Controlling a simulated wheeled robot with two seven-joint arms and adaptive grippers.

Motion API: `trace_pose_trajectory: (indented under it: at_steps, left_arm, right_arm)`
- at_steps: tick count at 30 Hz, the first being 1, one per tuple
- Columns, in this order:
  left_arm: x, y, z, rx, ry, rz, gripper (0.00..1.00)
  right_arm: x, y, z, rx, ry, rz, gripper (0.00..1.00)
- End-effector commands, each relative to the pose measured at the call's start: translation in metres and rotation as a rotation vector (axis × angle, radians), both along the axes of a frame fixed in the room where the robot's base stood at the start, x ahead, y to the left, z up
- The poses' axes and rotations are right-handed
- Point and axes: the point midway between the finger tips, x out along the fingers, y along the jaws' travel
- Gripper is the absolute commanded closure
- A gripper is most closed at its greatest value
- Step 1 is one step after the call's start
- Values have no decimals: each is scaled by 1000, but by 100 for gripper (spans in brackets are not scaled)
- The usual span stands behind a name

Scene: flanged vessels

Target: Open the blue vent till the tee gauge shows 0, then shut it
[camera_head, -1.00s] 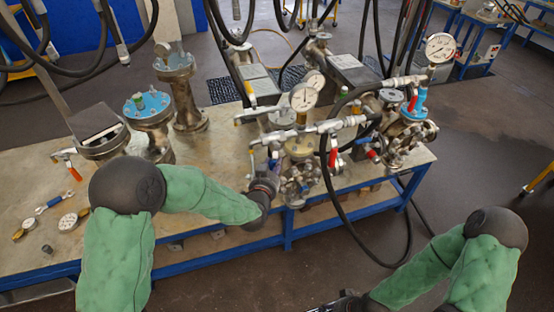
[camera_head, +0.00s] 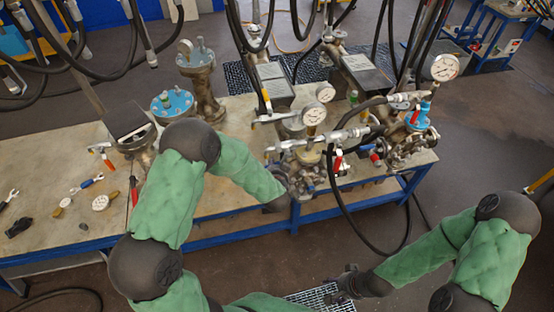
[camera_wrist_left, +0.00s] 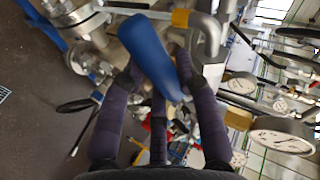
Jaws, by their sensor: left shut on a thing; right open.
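The blue vent handle (camera_wrist_left: 150,50) lies between the fingers of my left gripper (camera_wrist_left: 160,80) in the left wrist view, and the gripper is shut on it. In the head view my left arm reaches the near side of the middle vessel assembly, and the hand hides the vent there. The tee gauge (camera_head: 313,113) stands upright on the tee above this vessel; a large dial, apparently the same gauge, shows in the left wrist view (camera_wrist_left: 282,136). Its reading is too small to tell. My right gripper (camera_head: 338,288) is open and empty, low in front of the bench.
A second gauged vessel (camera_head: 410,140) with a red lever stands to the right. A black hose (camera_head: 340,205) loops down in front of the bench (camera_head: 235,195). Loose tools and a round gauge (camera_head: 101,202) lie at the left.

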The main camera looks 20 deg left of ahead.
Motion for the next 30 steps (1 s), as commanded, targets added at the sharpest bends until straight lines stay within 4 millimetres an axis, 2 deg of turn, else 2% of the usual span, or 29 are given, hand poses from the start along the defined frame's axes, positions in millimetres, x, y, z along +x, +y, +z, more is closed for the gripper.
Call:
trace_pose_trajectory:
  at_steps: [1,3,12,21,30]
  left_arm:
    - [-2,-2,7,30,26,-7,100]
    - [-2,-1,9,71,54,-7,100]
    - [-4,2,17,216,150,-8,100]
    - [-5,3,19,291,201,-8,100]
    - [-5,3,18,308,213,-9,100]
  right_arm:
    - [0,0,16,0,0,0,39]
    - [0,0,27,0,0,0,39]
    - [0,0,62,0,0,0,39]
    - [0,0,78,0,0,0,39]
    - [0,0,80,0,0,0,39]
